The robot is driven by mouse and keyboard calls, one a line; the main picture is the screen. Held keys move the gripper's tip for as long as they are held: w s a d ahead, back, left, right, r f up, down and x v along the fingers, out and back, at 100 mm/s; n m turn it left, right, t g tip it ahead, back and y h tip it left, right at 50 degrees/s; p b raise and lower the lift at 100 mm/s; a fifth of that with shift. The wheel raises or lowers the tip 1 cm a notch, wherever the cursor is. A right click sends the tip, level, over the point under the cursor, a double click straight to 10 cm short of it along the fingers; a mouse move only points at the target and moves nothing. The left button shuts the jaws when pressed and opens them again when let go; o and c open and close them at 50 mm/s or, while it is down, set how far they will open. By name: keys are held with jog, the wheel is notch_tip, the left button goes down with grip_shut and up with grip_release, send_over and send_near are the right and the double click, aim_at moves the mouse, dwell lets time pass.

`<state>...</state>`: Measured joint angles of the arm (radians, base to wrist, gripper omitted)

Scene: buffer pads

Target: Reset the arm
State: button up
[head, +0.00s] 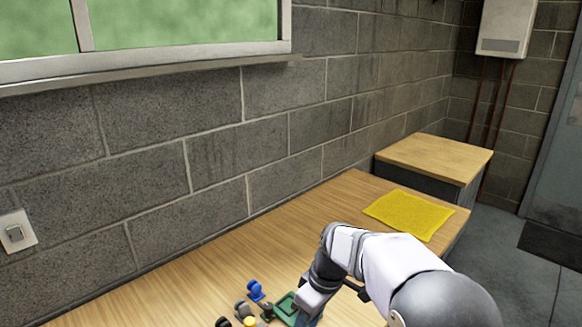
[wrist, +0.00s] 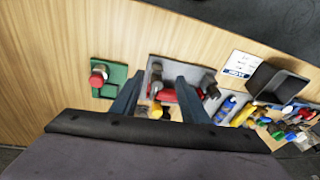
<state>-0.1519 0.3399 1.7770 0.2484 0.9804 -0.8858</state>
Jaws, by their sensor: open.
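My gripper (wrist: 160,82) is open in the wrist view, with its two dark fingers apart. Nothing is seen clamped between them. Beyond the fingers, a grey plate (wrist: 153,66) carries a dark knob, a red piece (wrist: 167,95) and a yellow piece (wrist: 156,87). I cannot tell how far below the fingers these lie. A green pad (wrist: 109,68) with a red-topped knob (wrist: 98,75) sits to the left of the fingers. In the head view, my arm reaches down at the bottom right, and its fingertips are not clear there.
On the wooden table (head: 225,265) are a blue knob (head: 255,290), several small dark pieces and a yellow cloth (head: 410,213). A dark box (wrist: 275,82), a white label card (wrist: 238,66) and several coloured tools lie right in the wrist view. A block wall (head: 150,150) runs behind.

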jog(key=s+d+f+m+h+p, duration=0.1)
jog(key=s+d+m, duration=0.4)
jog(key=s, duration=0.4)
jog(key=s+d+m+h+p, duration=0.1)
jog(key=s+d+m, duration=0.4)
jog(key=s, duration=0.5)
jog(key=shift+d+f+p, duration=0.4)
jog(key=shift+d, duration=0.4)
